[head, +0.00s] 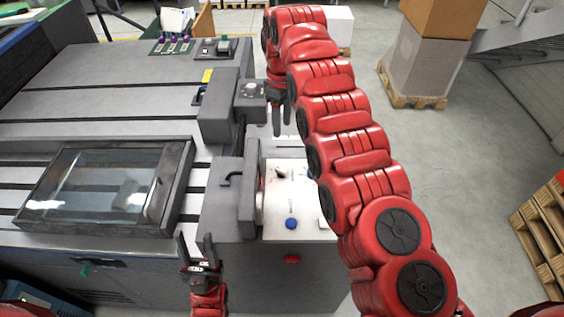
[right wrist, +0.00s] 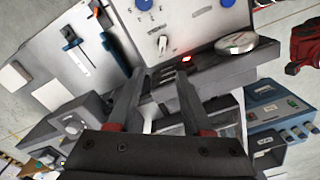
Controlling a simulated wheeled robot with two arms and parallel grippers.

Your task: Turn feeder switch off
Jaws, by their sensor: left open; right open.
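A white control panel (head: 275,205) on the machine's near right side shows below my right arm. I cannot read which control is the feeder switch. My right gripper (head: 283,118) points down, open and empty; in the right wrist view its fingertips (right wrist: 159,72) lie just short of the rotary switch, seemingly apart from it. My left gripper (head: 196,240) is open and empty, pointing up in front of the machine.
A glass-lidded frame (head: 95,185) lies on the grey machine top. A grey block (head: 222,110) stands beside my right gripper. A red button (head: 292,259) is on the machine's front. A red light (right wrist: 186,59) glows by the panel.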

